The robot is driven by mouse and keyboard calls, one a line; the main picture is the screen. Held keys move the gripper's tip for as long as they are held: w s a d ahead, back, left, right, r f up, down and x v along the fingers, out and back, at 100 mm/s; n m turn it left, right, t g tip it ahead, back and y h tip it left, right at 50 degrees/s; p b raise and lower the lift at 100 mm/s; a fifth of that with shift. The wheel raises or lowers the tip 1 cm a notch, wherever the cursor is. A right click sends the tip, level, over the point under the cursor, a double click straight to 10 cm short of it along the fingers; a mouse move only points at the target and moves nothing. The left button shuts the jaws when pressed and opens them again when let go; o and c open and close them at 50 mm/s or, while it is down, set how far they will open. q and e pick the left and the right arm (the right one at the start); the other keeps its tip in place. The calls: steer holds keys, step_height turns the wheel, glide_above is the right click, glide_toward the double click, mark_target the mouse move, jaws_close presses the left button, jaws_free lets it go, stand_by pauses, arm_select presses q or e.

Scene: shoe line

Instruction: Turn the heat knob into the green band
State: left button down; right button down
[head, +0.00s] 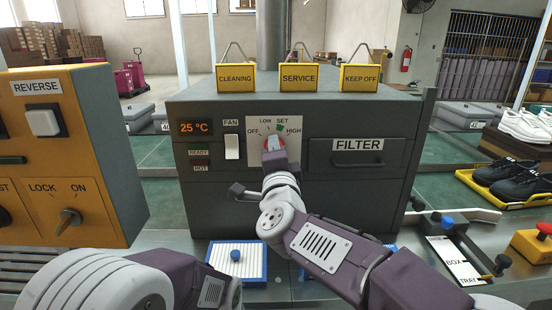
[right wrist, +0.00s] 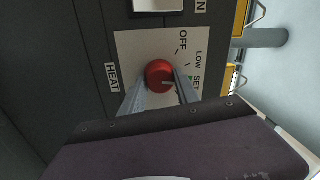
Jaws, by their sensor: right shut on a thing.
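The red heat knob (head: 271,144) sits on a white dial plate (head: 293,121) on the dark grey machine's front, marked OFF, LOW, SET and HIGH. My right gripper (right wrist: 160,88) is shut on the knob (right wrist: 157,72), one finger on each side. In the right wrist view a pale mark on the knob points right, roughly toward SET; the finger partly hides where it ends. The green band (head: 280,128) shows below SET in the head view and only as a sliver in the right wrist view.
Left of the dial are a white FAN switch (head: 232,147) and a display (head: 195,128) reading 25 °C. The FILTER drawer (head: 359,160) is to the right. A yellow control box (head: 73,150) stands at left.

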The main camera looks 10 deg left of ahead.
steer(key=shift+m, duration=0.7)
steer(key=shift+m+b, duration=0.3)
steer(key=shift+b, duration=0.05)
steer(key=c, duration=0.9)
jaws_free()
steer(key=v, duration=0.9)
